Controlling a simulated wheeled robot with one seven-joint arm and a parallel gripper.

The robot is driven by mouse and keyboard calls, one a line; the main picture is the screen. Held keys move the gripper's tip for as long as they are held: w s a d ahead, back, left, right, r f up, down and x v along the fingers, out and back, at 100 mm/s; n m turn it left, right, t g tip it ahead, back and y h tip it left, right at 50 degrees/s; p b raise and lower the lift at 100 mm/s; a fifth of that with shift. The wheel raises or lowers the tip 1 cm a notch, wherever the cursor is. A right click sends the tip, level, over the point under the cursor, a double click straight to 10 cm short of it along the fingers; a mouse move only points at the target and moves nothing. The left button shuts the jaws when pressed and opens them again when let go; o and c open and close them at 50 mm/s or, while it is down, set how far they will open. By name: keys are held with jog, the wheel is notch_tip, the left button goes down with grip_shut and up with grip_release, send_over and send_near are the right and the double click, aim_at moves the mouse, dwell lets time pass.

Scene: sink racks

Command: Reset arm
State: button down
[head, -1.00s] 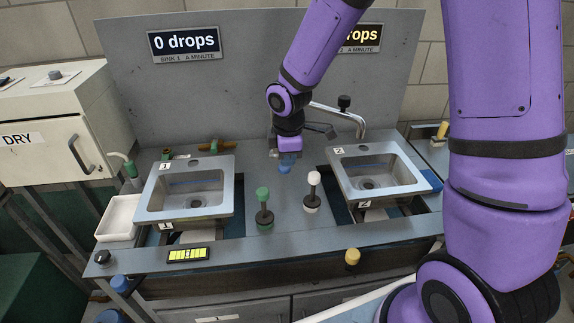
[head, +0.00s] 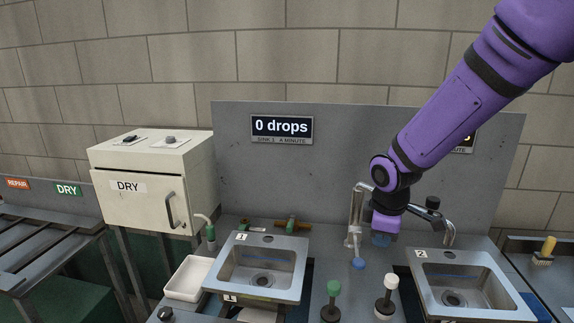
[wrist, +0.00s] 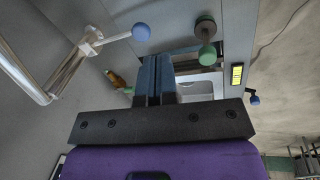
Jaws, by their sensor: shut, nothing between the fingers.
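My arm is purple and comes in from the upper right of the head view. My gripper (head: 381,240) hangs above the counter between the two sinks, with its blue fingers pointing down. In the wrist view the blue fingers (wrist: 153,78) lie side by side, closed, with nothing between them. A silver faucet (head: 355,210) with a blue knob (head: 358,264) stands just left of the gripper, and the knob also shows in the wrist view (wrist: 141,32). The gripper looks clear of the knob. Part of the faucet behind the gripper is hidden.
Sink 1 (head: 255,293) is on the left and sink 2 (head: 465,309) on the right. A green-topped lever (head: 333,289) and a white-topped lever (head: 388,283) stand between them. A white DRY cabinet (head: 145,215) is at far left. The back panel (head: 360,130) reads "0 drops".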

jog(key=s+d+r+m+t, duration=0.1)
jog(key=s+d+r+m, duration=0.3)
jog(key=s+r, duration=0.5)
jog(key=s+d+r+m+t, duration=0.2)
jog(key=s+d+r+m, duration=0.1)
jog(key=s+r+m, duration=0.6)
jog(key=s+r, duration=0.1)
jog(key=s, duration=0.3)
jog(key=shift+s+d+y, duration=0.2)
jog(key=shift+d+y, duration=0.1)
jog(key=shift+d, duration=0.05)
